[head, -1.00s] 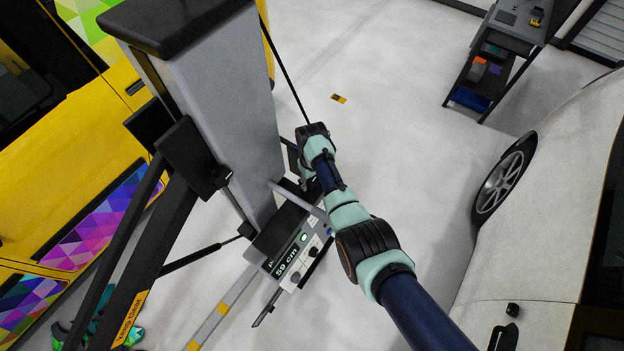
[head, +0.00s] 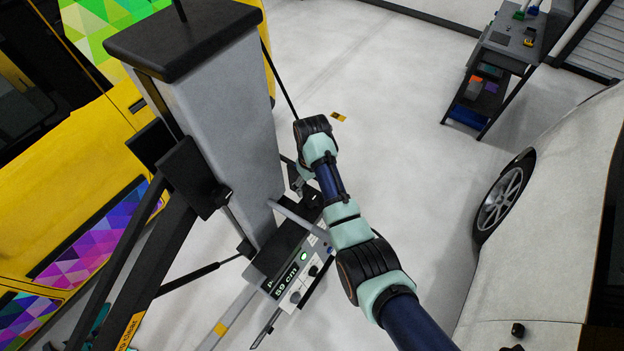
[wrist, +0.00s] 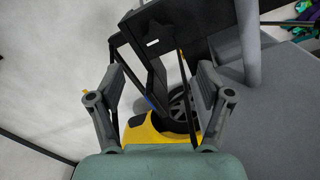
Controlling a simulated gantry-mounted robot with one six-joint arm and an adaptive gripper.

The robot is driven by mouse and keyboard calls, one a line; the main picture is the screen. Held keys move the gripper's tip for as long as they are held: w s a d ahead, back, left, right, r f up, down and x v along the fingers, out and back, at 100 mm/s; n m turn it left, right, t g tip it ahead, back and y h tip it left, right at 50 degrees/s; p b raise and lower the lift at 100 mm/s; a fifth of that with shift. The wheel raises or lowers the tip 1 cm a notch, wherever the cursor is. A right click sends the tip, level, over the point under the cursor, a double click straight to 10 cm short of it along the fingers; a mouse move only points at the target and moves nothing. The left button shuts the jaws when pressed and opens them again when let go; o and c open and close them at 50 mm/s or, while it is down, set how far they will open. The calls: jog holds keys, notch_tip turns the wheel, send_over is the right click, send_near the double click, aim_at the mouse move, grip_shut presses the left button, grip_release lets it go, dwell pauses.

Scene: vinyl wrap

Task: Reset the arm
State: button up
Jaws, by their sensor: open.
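My arm (head: 352,234) reaches up from the bottom right of the head view toward the grey column. My gripper (head: 299,180) is partly hidden there, beside the column and above the display box that reads 59 cm. In the wrist view my gripper (wrist: 160,72) shows its two grey fingers spread wide apart. Nothing is held between them. A yellow wheeled thing (wrist: 152,132) and dark bars show beyond the gap.
The grey column (head: 220,130) and its display box (head: 285,274) stand close to my arm. A yellow vehicle (head: 70,190) is at left, a white car (head: 550,220) at right, and a tool cart (head: 500,65) at the back right.

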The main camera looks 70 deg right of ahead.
notch_tip(320, 180, up, 3)
jog(key=shift+r, duration=0.1)
dwell(0.6)
